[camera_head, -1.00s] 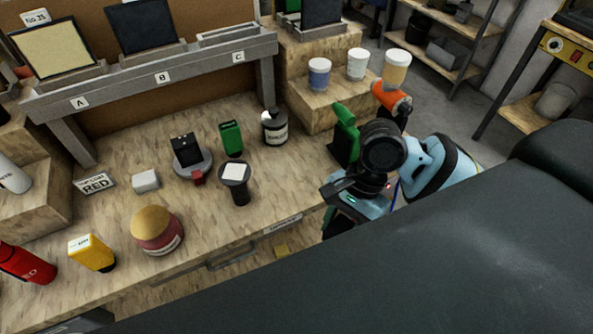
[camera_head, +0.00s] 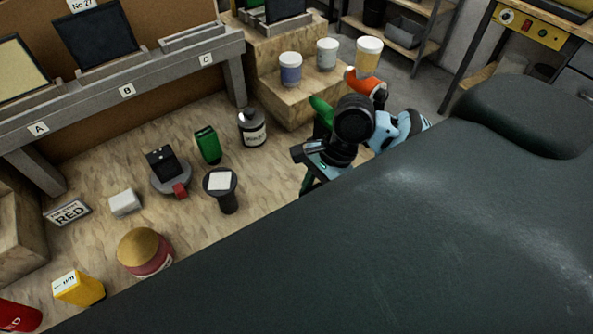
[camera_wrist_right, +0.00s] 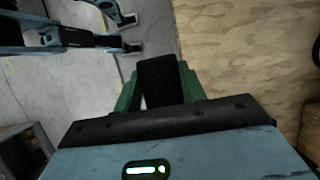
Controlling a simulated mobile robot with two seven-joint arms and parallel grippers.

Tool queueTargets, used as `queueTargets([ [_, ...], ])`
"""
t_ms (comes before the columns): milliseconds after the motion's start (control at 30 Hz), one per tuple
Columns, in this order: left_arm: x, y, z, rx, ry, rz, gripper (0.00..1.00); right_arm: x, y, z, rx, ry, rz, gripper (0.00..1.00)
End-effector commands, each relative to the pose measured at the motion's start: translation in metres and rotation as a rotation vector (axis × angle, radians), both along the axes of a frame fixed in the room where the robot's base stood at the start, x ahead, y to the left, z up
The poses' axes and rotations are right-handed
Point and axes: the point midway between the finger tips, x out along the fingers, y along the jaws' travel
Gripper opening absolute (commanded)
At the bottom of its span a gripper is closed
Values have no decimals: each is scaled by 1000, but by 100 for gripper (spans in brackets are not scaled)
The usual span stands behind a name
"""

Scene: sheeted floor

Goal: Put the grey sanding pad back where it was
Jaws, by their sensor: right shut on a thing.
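My right gripper (camera_wrist_right: 160,92) has green fingers and is shut on a dark block (camera_wrist_right: 159,80), near-black in this light; I cannot be sure it is the grey sanding pad. In the head view my right gripper's green finger (camera_head: 320,110) shows beyond the wrist, at the bench's right side; the held block is hidden there. My left gripper is not seen in the head view.
A rack (camera_head: 142,88) marked A, B and C stands at the back. Several cups stand on a wooden step (camera_head: 300,105) at right.

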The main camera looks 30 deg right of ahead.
Motion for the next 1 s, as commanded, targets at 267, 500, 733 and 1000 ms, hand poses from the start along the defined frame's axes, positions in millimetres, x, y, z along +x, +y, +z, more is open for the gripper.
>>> queueTargets([
  [267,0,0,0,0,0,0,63,61,-10,-5,1,-1,-3,22],
  [500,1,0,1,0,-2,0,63,95,-16,-9,0,0,0,22],
  [733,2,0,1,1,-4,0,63,101,-17,-10,0,0,2,22],
  [1000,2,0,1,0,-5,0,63,100,-17,-32,-1,4,0,22],
])
